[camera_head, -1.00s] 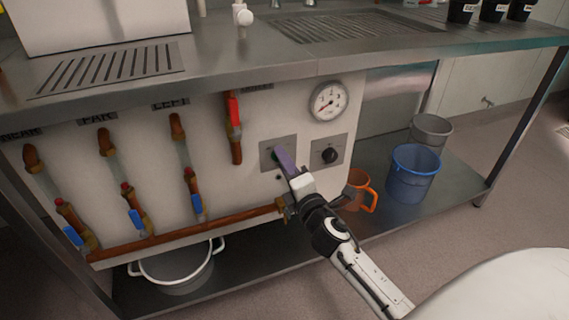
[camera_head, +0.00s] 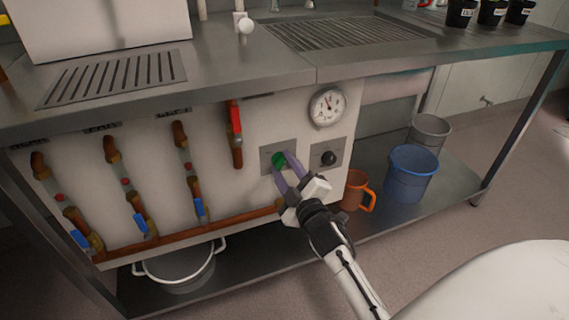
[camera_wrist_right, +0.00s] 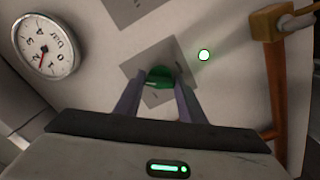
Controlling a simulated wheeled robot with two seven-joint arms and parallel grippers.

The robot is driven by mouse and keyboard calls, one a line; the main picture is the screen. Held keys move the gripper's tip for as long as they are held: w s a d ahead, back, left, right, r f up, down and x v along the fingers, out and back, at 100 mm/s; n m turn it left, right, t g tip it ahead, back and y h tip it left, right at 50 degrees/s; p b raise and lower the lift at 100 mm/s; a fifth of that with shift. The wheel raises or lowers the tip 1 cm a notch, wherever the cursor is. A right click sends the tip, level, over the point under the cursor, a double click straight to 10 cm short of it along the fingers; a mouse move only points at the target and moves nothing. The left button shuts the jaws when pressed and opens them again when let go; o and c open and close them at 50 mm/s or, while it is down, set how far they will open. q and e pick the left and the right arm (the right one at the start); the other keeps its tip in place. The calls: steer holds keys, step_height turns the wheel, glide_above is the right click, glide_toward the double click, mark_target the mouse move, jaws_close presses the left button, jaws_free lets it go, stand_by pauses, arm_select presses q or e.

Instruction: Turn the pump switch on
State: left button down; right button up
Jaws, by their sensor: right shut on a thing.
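The green switch knob (camera_head: 279,159) sits on a grey plate (camera_head: 267,152) on the white front panel, under the bench top. My right gripper (camera_head: 284,160) has its two purple fingers on either side of this knob and is shut on it. The right wrist view shows the green knob (camera_wrist_right: 159,76) between the fingertips (camera_wrist_right: 158,84), with part of it hidden. A small round lamp (camera_wrist_right: 204,55) near the plate glows pale with a green rim in that view. My left gripper is not in view.
A black knob (camera_head: 329,158) and a round gauge (camera_head: 327,106) are close to the right. Pipes with a red-handled valve (camera_head: 235,120) and blue-handled valves (camera_head: 200,207) lie to the left. An orange jug (camera_head: 357,190) and a blue bucket (camera_head: 411,174) stand on the lower shelf.

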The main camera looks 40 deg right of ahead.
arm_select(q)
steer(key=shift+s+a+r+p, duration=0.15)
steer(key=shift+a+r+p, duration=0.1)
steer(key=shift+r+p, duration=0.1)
arm_select(e)
steer(key=shift+m, duration=0.8)
steer(key=o, duration=1)
steer(key=shift+o, duration=0.2)
step_height(320, 180, up, 9)
steer(key=p, duration=0.4)
steer(key=shift+r, duration=0.55)
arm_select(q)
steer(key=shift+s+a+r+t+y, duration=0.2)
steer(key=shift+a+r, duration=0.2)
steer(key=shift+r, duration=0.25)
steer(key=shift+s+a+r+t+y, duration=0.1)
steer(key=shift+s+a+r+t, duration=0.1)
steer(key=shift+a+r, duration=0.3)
